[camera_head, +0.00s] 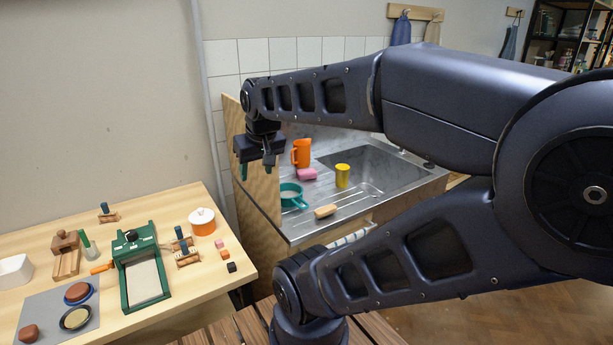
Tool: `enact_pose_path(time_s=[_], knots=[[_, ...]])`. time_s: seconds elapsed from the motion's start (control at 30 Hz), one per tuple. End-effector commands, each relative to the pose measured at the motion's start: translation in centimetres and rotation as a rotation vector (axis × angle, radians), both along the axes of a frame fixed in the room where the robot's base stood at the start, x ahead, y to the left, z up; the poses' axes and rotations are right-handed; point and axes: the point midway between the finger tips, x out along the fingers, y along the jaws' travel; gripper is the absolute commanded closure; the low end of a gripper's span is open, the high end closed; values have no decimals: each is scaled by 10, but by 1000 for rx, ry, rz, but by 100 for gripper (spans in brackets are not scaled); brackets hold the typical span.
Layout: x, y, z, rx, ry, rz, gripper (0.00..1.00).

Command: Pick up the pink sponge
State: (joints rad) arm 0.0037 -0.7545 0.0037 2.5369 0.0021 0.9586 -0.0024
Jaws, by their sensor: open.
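The pink sponge (307,174) is a small block lying on the ribbed draining board of the metal sink (383,168). It sits in front of an orange jug (301,153) and behind a teal strainer (292,196). My gripper (256,172) is open and points down, with its fingers apart and nothing visible between them. In the head view it shows to the left of the sponge, in front of the wooden side panel. My arm crosses the upper and right parts of the view.
A yellow cup (342,176) stands right of the sponge and a wooden brush (325,211) lies in front. A plywood panel (262,185) walls the sink's left side. The table (205,296) at left holds a green press (140,268), a white-lidded orange pot (202,221) and small tools.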

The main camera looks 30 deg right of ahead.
Motion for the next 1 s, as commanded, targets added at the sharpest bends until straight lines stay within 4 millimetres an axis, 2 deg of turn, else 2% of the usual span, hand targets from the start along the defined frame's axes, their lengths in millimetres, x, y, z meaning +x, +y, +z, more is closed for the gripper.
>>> enact_pose_path(time_s=[0.27, 0.5, 0.8, 0.87, 1.0], knots=[[0, 0, 0, 0, 0, 0, 46], [0, 0, 0, 0, 0, 0, 0], [6, 0, 3, 1, -9, -12, 0], [16, -1, 8, 3, -24, -29, 0], [59, -3, 28, 14, -88, -107, 0]])
